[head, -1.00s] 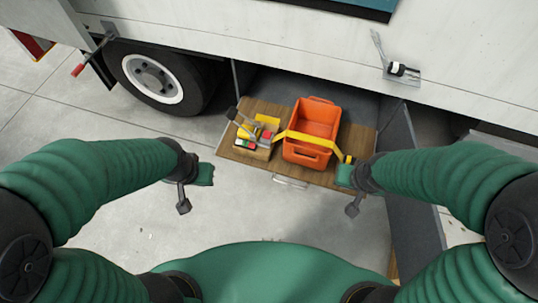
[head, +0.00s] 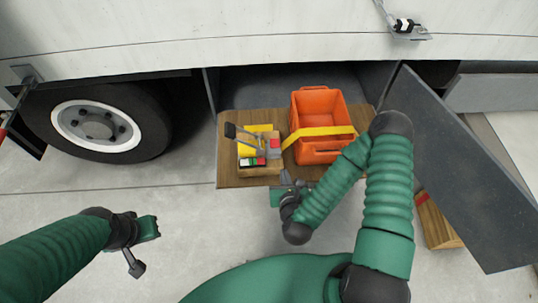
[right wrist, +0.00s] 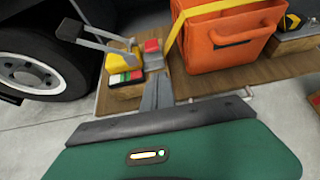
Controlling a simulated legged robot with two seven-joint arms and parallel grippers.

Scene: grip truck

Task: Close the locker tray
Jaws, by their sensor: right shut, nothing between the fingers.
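The locker tray (head: 230,172) is a wooden board pulled out of the compartment under the white truck. An orange crate (head: 318,105) and a small wooden box of tools (head: 259,168) sit on it. My right gripper (head: 287,183) is at the tray's front edge, near the middle, shut and empty.
A grey locker door (head: 462,170) hangs open to the right of the tray, close to my right arm. A wheel (head: 97,126) stands to the left. A wooden block (head: 437,222) lies on the floor beneath the door. The concrete floor left of the tray is clear.

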